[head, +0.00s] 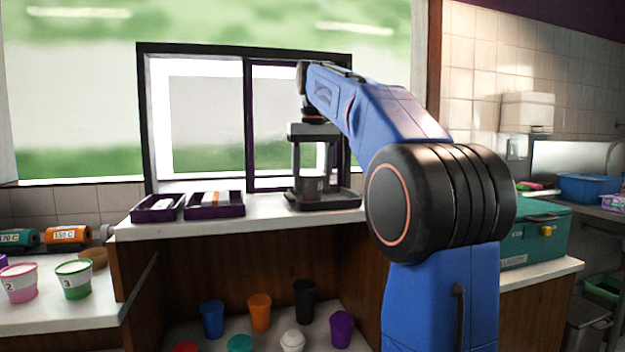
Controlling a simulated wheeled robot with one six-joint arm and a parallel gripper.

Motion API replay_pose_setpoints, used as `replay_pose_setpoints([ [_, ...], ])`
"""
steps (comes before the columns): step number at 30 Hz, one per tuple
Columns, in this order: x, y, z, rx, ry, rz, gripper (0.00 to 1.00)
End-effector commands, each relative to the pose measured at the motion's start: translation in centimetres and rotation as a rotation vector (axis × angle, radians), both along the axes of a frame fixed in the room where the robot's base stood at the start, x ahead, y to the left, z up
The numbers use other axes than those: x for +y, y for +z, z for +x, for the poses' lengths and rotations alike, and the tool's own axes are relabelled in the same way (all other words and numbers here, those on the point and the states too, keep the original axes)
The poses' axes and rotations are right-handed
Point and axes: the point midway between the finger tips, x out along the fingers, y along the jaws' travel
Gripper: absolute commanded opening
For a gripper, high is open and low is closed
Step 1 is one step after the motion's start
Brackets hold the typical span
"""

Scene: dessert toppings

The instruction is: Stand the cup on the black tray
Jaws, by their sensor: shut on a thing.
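My gripper (312,178) points straight down over the black tray (350,203), in front of the window. Its two dark fingers are shut on a small, dark, brownish cup (311,190). The cup is upright between the fingers, low over the tray's left part. I cannot tell whether its base touches the tray. The tray lies on the white counter (265,217), and my fingers hide part of it.
Two purple boxes (214,211) (158,214) stand left of the tray. Cups numbered 2 (19,284) and 3 (74,280) stand on the lower left counter. Several coloured cups stand on the shelf below. A teal case (533,235) is at right.

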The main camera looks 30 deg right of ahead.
Motion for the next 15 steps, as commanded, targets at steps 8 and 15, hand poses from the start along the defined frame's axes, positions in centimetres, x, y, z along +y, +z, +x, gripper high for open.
replay_pose_setpoints([
  [8,0.03,-0.24,-0.03,0.001,0.0,0.0,0.74],
  [15,0.03,-0.22,-0.03,0.0,0.0,0.0,0.74],
])
